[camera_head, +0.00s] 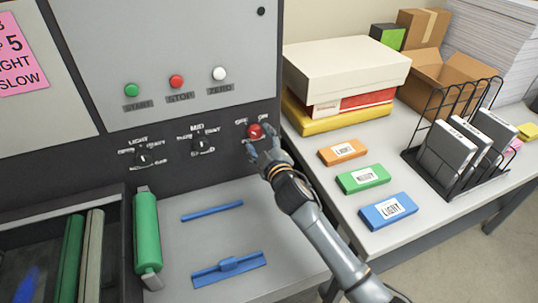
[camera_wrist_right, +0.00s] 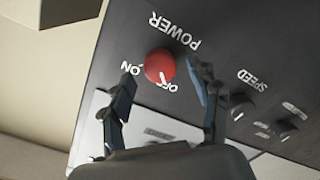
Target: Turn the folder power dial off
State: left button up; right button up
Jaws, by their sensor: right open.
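The red power dial (camera_head: 255,131) sits on the dark control panel at the right end of the dial row. In the right wrist view the dial (camera_wrist_right: 159,66) shows upside down under the word POWER, with ON and OFF labels beside it. A white mark on it points toward the OFF lettering. My right gripper (camera_head: 259,149) is at the dial, its fingers open. In the wrist view the two fingertips (camera_wrist_right: 161,75) are on either side of the dial; I cannot tell if they touch it. My left gripper is out of view.
Green, red and white buttons (camera_head: 176,81) are above. A green roller (camera_head: 147,232) and blue bars (camera_head: 229,268) lie below. The table on the right holds boxes and label blocks (camera_head: 388,211).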

jog(key=v, duration=0.9)
jog(key=shift+s, duration=0.4)
jog(key=shift+d+r, duration=0.1)
